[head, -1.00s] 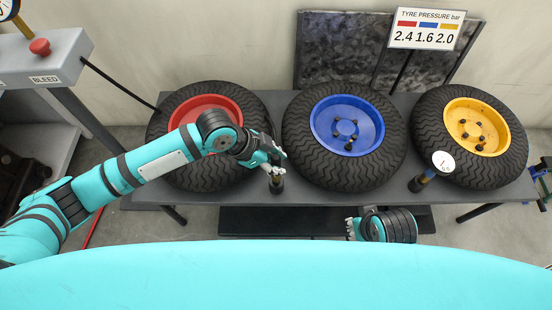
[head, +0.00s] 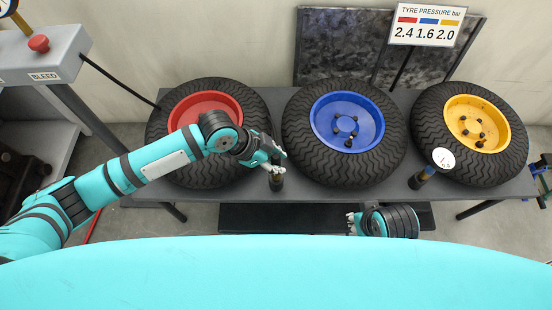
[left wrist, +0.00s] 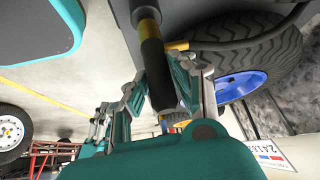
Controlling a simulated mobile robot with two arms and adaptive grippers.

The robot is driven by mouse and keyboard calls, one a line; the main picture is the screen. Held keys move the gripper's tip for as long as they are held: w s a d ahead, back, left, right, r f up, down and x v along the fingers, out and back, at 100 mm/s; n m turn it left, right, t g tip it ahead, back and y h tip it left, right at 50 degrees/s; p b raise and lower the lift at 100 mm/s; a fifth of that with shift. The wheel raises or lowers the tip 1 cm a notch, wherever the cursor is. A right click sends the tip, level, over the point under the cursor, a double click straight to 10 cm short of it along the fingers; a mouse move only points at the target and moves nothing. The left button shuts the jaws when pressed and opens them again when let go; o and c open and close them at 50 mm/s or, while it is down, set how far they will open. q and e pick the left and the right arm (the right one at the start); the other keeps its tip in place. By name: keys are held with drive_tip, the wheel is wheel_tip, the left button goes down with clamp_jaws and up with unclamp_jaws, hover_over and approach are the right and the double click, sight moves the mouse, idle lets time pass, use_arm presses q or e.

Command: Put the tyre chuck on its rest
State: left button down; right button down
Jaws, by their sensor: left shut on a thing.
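The tyre chuck shows in the left wrist view as a black grip (left wrist: 153,62) with a brass fitting (left wrist: 178,45) at its side and a dark hose (left wrist: 250,43) leading right. My left gripper (left wrist: 160,92) has its fingers on both sides of the grip and is shut on it. In the head view my left gripper (head: 274,166) is at the table's front edge, between the red and blue wheels. A dark upright piece (head: 277,184) shows just below its fingertips; I cannot tell whether it is chuck or rest. My right gripper (head: 353,224) is low in front of the table, its fingers partly hidden.
The red wheel (head: 207,104), blue wheel (head: 346,123) and yellow wheel (head: 476,124) lie on the dark table (head: 385,193). A white-dial gauge (head: 443,158) stands at the front edge, right. A pressure board (head: 428,27) is behind. The bleed stand (head: 45,62) is at left.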

use_arm(q)
drive_tip(key=c, duration=1.1)
unclamp_jaws()
drive_tip(key=shift+o, duration=0.5)
drive_tip(key=shift+r, duration=0.1)
drive_tip(key=v, duration=1.2)
